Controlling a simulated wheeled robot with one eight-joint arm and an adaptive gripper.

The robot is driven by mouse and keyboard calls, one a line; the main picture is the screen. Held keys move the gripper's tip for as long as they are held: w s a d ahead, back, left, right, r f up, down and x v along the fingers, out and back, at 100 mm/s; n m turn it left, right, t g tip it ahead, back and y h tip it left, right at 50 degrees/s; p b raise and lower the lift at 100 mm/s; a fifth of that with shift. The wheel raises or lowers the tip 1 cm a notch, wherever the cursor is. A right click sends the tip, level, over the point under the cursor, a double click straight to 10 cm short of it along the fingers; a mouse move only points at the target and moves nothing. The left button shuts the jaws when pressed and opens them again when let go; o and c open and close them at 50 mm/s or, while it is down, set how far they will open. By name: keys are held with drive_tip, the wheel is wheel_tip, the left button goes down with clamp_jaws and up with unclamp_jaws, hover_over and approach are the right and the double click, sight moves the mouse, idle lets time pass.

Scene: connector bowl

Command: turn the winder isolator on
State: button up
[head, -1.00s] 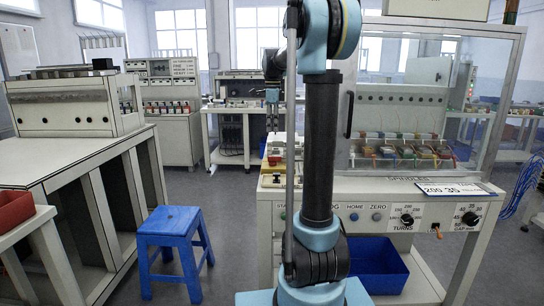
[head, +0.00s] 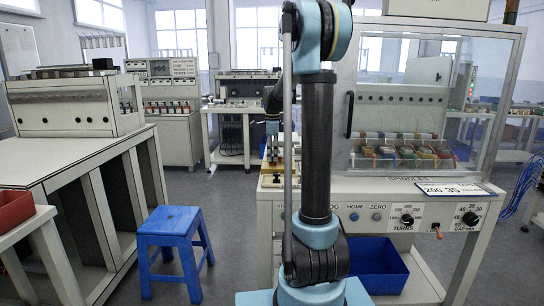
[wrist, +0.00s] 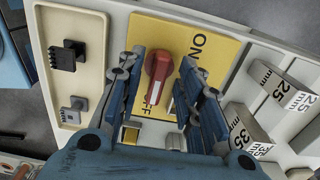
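The winder isolator is a yellow plate (wrist: 215,38) with a red rotary handle (wrist: 160,66), in the wrist view. "ON" is printed to the upper right of the handle and "OFF" by its lower end. The handle's long axis runs nearly up and down the picture, tilted slightly, its lower end by "OFF". My gripper (wrist: 162,60) is open, with one blue finger on each side of the handle. I cannot tell whether either finger touches it. In the head view my gripper (head: 272,126) is over the left end of the bench, partly behind my arm, and the handle is hidden.
A cream tray (wrist: 88,18) with a black connector (wrist: 68,57) and a small grey part (wrist: 74,110) lies to the left in the wrist view. Blocks marked 25 mm (wrist: 250,128) and 35 mm stand close on the right. A clear guard (head: 440,90) rises right of my arm.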

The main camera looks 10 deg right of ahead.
clamp_jaws()
drive_tip(key=shift+n, duration=0.3)
drive_tip(key=n, duration=0.3)
drive_tip(key=shift+w+n, duration=0.1)
drive_tip(key=shift+n, duration=0.2)
drive_tip(key=n, duration=0.4)
drive_tip(key=shift+n, duration=0.3)
drive_tip(key=n, duration=0.4)
drive_tip(key=shift+n, duration=2.5)
